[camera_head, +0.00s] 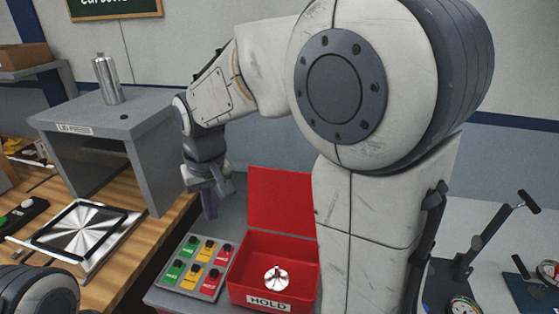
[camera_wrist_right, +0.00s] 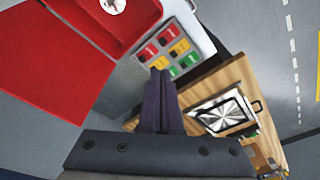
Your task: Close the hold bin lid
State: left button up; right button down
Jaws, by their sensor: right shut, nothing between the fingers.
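The red hold bin (camera_head: 256,262) stands on a grey surface with a white "HOLD" label on its front. Its red lid (camera_head: 281,201) stands open, raised at the back of the bin. A shiny metal part (camera_head: 277,278) lies inside the bin. My right gripper (camera_head: 210,212) is shut and empty, pointing down, left of the lid and apart from it. In the right wrist view, the shut fingers (camera_wrist_right: 160,76) show beside the lid (camera_wrist_right: 45,65), with the bin (camera_wrist_right: 130,20) above it. My right arm hides the area right of the bin. My left gripper is out of view.
A button panel (camera_head: 198,265) with green, yellow and red labels sits left of the bin. A grey box-shaped press (camera_head: 120,125) stands on the wooden bench at left. Gauges and a lever stand (camera_head: 480,245) are at right.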

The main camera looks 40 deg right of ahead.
jog(key=w+d+r+m+h+p, duration=0.1)
jog(key=w+d+r+m, duration=0.15)
jog(key=d, duration=0.65)
jog(key=w+d+r+m+h, duration=0.1)
jog(key=w+d+m, duration=0.15)
jog(key=d, duration=0.75)
jog(key=w+d+r+m+p, duration=0.1)
jog(key=w+d+r+m, duration=0.15)
jog(key=d, duration=0.65)
notch_tip(320, 180, down, 10)
jog(key=s+p, duration=0.1)
jog(key=p, duration=0.2)
jog(key=shift+s+a+r+m+t+p, duration=0.2)
jog(key=shift+s+m+t+p, duration=0.15)
jog(key=shift+s+m, duration=0.1)
